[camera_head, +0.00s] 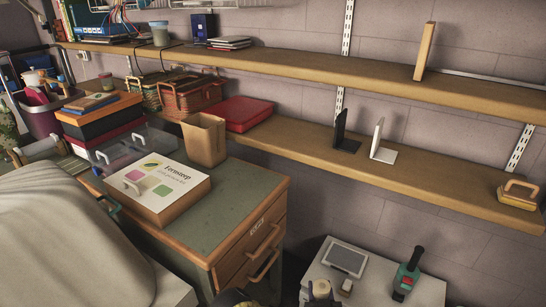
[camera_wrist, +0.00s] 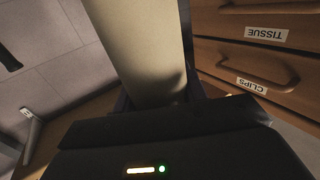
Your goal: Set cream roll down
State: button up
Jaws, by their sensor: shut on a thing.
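The cream roll (camera_wrist: 138,45) fills the upper middle of the wrist view as a long pale cylinder. My gripper (camera_wrist: 158,98) is shut on it, with a dark finger on either side of its lower end. In the head view, a small cream round end (camera_head: 323,286) shows between dark parts of my gripper (camera_head: 321,292) at the bottom edge, by the white table (camera_head: 400,290). Most of the roll is hidden there, and I cannot tell whether it touches the table.
On the white table are a grey tablet-like item (camera_head: 345,258), a green-and-dark tool (camera_head: 407,274) and a small pale item (camera_head: 346,287). The wooden drawers (camera_wrist: 255,60), labelled TISSUE and CLIPS, stand close beside my gripper. A boxed kit (camera_head: 160,188) lies on the cabinet top.

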jog(key=s+r+p, duration=0.1)
jog(key=r+p, duration=0.3)
jog(key=s+r+p, duration=0.1)
jog(key=r+p, duration=0.3)
jog(key=r, duration=0.1)
jog(key=s+r+p, duration=0.1)
jog(key=r+p, duration=0.3)
jog(key=shift+d+r, duration=0.1)
jog(key=shift+r, duration=0.05)
